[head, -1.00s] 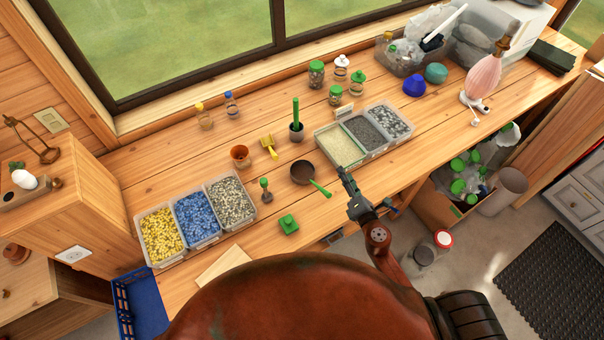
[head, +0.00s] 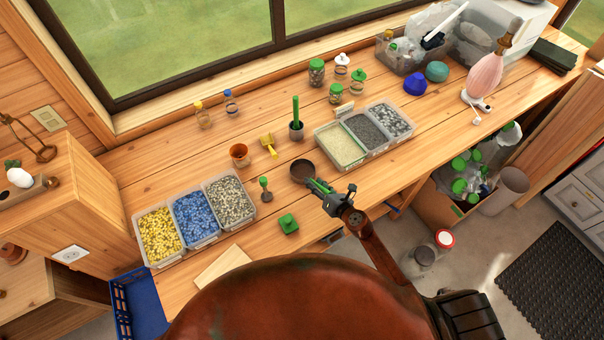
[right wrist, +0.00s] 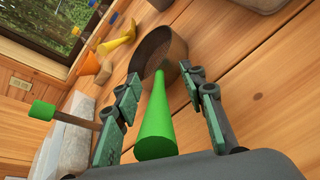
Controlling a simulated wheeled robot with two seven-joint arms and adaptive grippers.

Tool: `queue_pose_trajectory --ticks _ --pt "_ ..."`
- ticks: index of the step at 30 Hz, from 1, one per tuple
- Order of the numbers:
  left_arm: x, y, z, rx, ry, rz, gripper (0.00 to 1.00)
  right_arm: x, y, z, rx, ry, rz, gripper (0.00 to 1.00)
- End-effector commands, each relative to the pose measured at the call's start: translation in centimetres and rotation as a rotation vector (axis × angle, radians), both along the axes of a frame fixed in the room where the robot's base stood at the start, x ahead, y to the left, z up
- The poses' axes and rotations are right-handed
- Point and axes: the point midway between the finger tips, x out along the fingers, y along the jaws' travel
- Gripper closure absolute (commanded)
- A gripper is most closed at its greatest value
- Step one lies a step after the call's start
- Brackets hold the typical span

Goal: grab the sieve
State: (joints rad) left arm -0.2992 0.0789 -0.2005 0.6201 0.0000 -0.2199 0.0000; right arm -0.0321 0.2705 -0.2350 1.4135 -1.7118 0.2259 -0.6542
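The sieve (head: 301,170) is a small dark round pan with a green handle, lying on the wooden workbench near its front edge. It also shows in the right wrist view (right wrist: 158,52), with its green handle (right wrist: 156,122) pointing toward the camera. My right gripper (head: 320,189) is at the handle, open. In the right wrist view its two fingers (right wrist: 163,100) stand on either side of the green handle, with a gap visible on both sides. My left gripper is not in view.
A tray of yellow, blue and grey gravel (head: 195,245) stands to the left. A second gravel tray (head: 358,160) stands to the right. A green block (head: 288,223) and a green-topped stamp-like tool (head: 265,190) lie left of my right gripper. A terracotta pot (head: 239,155) is behind.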

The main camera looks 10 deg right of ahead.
Motion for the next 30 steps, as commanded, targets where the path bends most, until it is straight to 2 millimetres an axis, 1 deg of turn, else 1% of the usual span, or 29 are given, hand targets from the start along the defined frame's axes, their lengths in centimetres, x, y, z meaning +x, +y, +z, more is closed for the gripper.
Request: queue_pose_trajectory --ticks 2,8,24,30 --pt "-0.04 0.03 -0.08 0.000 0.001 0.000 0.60 0.31 0.14 -0.08 0.000 -0.001 -0.001 0.62" --pt "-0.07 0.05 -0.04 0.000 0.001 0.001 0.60 0.31 0.12 -0.05 0.000 -0.001 -0.001 0.62" --pt "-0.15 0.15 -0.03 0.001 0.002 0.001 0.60 0.28 0.11 -0.06 0.000 -0.001 -0.001 0.99" --pt "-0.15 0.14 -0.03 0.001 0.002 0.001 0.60 0.28 0.10 -0.05 0.000 -0.001 -0.001 1.00"
